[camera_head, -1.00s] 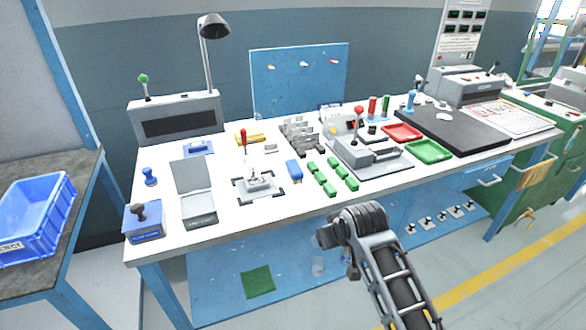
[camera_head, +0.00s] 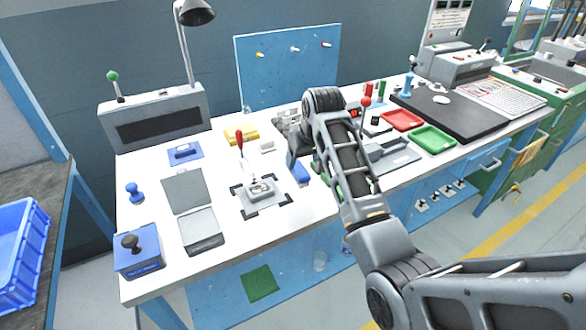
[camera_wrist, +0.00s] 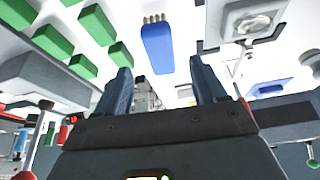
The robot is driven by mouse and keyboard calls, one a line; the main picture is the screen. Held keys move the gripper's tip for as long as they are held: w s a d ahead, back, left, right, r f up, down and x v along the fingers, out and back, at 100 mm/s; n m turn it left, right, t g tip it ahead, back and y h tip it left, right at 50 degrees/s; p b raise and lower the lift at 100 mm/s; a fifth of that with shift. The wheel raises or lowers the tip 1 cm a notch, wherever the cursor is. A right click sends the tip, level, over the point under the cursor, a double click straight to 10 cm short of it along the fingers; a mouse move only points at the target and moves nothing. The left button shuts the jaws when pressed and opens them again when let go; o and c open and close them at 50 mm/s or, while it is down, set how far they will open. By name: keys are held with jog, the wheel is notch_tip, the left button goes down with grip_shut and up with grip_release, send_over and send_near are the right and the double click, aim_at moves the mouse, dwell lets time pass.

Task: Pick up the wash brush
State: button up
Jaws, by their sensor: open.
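A blue block (camera_head: 301,172) with a row of short pale tufts at one end lies on the white bench top; it looks like the wash brush, though I cannot be sure. In the wrist view the blue block (camera_wrist: 158,48) shows ahead of and between the fingertips, apart from them, tufts at the top of the picture. My gripper (camera_wrist: 160,82) is open and empty, its two dark fingers spread. In the head view my gripper (camera_head: 295,158) is above the bench beside the blue block, partly hidden by my arm.
Green blocks (camera_wrist: 87,23) stand in rows beside the blue block. A grey fixture (camera_head: 260,193) lies to its left in the head view. A grey lever device (camera_head: 390,158) stands to the right. A flat blue piece (camera_head: 184,151) and a yellow piece (camera_head: 238,135) lie further left.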

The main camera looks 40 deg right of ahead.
aim_at(298, 166)
jog(key=shift+w+p+x, duration=0.15)
jog(key=shift+x, duration=1.6)
jog(key=shift+w+p+x, duration=0.1)
jog(key=shift+p+x, duration=0.05)
jog(key=shift+x, duration=1.55)
jog(key=shift+c, duration=0.2)
jog(key=c, duration=1)
jog(key=shift+d+r, duration=0.1)
jog(key=shift+r, duration=0.5)
notch_tip(298, 166, up, 3)
jog(key=shift+f+b, duration=0.15)
jog(key=shift+b, duration=0.15)
jog(key=s+d+r, duration=0.2)
jog(key=d, duration=0.1)
jog(key=s+d+r+b, duration=0.1)
jog(key=s+d+r, duration=0.1)
jog(key=d+r, duration=0.1)
jog(key=s+d+r, duration=0.2)
jog(key=s+d, duration=0.1)
jog(key=shift+d+r, duration=0.2)
